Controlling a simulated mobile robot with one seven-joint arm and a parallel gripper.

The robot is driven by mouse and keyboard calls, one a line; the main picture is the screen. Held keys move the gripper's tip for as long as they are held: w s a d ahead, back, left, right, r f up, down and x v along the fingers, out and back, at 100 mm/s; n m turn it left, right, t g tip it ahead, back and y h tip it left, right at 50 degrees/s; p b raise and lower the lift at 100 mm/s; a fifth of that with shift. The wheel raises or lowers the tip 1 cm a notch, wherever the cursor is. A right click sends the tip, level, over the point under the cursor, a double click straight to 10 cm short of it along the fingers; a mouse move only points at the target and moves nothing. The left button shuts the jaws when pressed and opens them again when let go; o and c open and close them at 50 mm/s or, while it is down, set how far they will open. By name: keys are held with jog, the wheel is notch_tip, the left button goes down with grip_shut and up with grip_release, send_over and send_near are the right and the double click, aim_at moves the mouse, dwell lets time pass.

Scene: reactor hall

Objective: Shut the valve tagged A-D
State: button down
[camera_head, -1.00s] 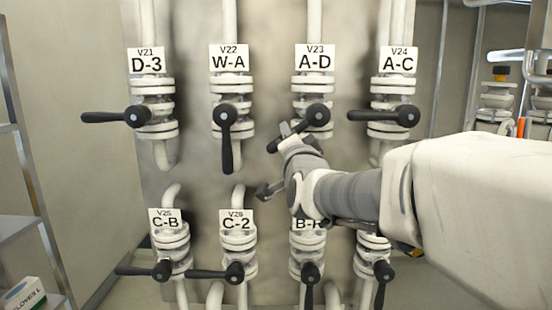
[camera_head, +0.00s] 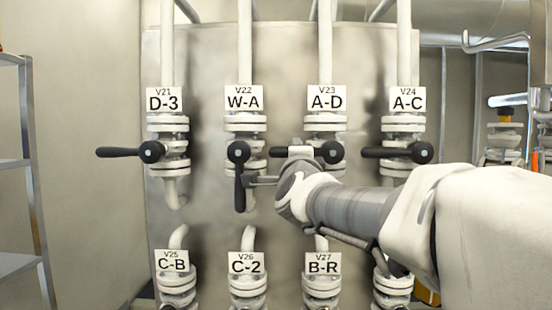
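The valve tagged A-D (camera_head: 326,122), V23, is in the upper row, third from the left. Its black lever (camera_head: 279,152) lies about level, pointing left from its hub (camera_head: 331,152), across the upright pipe. My gripper (camera_head: 277,168) is in front of the lever, below and left of the hub. Its fingers look spread apart, one over the middle of the lever and one lower left near the W-A lever. The upper finger hides part of the lever; I cannot tell whether it touches. Nothing is seen held.
The W-A valve lever (camera_head: 239,180) hangs down close to my gripper's left finger. The D-3 lever (camera_head: 120,152) and A-C lever (camera_head: 372,152) point left. Tags C-B (camera_head: 173,262), C-2 (camera_head: 244,262) and B-R (camera_head: 323,263) are below. A metal shelf (camera_head: 30,170) stands at left.

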jog(key=shift+a+r, duration=0.1)
jog(key=shift+r, duration=0.2)
jog(key=c, duration=0.7)
grip_release()
jog(key=shift+f, duration=0.15)
jog(key=shift+f, duration=0.1)
jog(key=shift+s, duration=0.15)
